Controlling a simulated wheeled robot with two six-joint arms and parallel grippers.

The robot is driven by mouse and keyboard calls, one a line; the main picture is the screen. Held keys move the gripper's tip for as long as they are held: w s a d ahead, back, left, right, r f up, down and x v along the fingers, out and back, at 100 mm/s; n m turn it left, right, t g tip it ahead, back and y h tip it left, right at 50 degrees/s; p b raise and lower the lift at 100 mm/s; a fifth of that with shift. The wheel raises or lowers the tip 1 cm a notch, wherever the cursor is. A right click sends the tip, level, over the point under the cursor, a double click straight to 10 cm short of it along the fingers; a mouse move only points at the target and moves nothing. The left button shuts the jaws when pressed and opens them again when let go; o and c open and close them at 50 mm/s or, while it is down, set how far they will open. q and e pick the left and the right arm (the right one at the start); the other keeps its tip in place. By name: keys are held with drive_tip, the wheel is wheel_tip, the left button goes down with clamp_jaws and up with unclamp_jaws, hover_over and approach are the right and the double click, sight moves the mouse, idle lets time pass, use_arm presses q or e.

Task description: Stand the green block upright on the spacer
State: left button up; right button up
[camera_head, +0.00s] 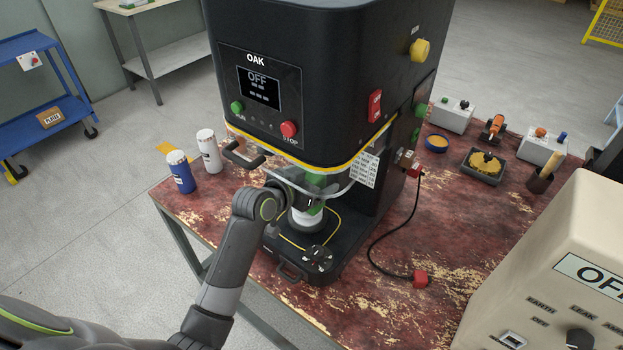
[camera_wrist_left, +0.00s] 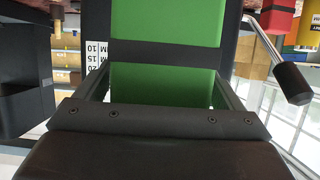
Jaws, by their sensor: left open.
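The green block (camera_head: 316,180) is partly seen under the head of the black OAK machine, behind my left gripper (camera_head: 304,200) and the clear guard. It appears to stand above the white round spacer (camera_head: 308,220) on the machine's base; their contact is hidden. In the left wrist view the green block (camera_wrist_left: 167,20) fills the upper middle, with a dark band across it. My left gripper (camera_wrist_left: 165,88) is open, its fingers on either side of the block's lower part. My right gripper is out of view.
The OAK machine (camera_head: 290,75) overhangs the work space, with its clear guard (camera_head: 348,185) close by. White (camera_head: 209,151) and blue (camera_head: 181,172) bottles stand left. A black cable (camera_head: 376,240) lies right. The red worn tabletop (camera_head: 400,320) is clear at front.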

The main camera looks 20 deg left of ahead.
use_arm(q)
drive_tip(key=shift+r, duration=0.2)
drive_tip(key=v, duration=1.2)
drive_tip(key=shift+b, duration=0.3)
